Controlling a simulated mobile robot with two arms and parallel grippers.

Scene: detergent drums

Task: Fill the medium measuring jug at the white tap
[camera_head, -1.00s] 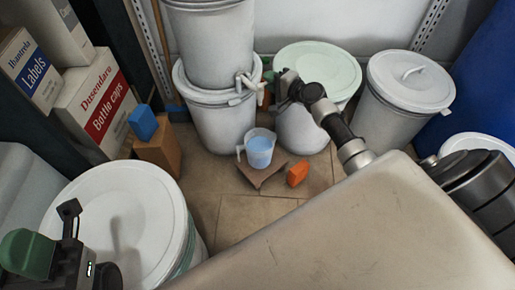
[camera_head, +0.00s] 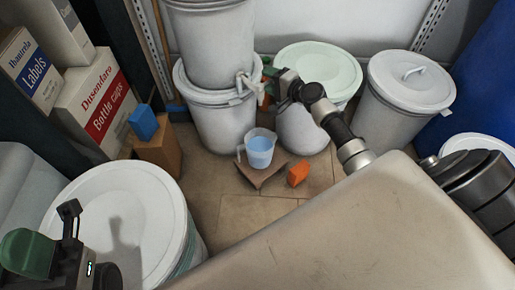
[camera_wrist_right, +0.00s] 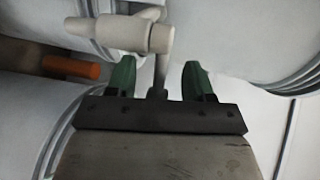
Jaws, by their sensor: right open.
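My right gripper (camera_head: 267,80) is at the tap. In the right wrist view its green fingers (camera_wrist_right: 157,80) are apart, with the tap's thin lever (camera_wrist_right: 162,66) between them; contact is unclear. My left gripper (camera_head: 40,255) is partly in view at the lower left, above a white lid; its jaws are unclear.
An orange block (camera_head: 298,173) lies right of the jug. A blue block (camera_head: 143,122) sits on a brown box (camera_head: 160,150) at the left. Lidded drums stand at the right (camera_head: 405,90) and lower left (camera_head: 115,220). Some floor (camera_head: 215,185) is bare.

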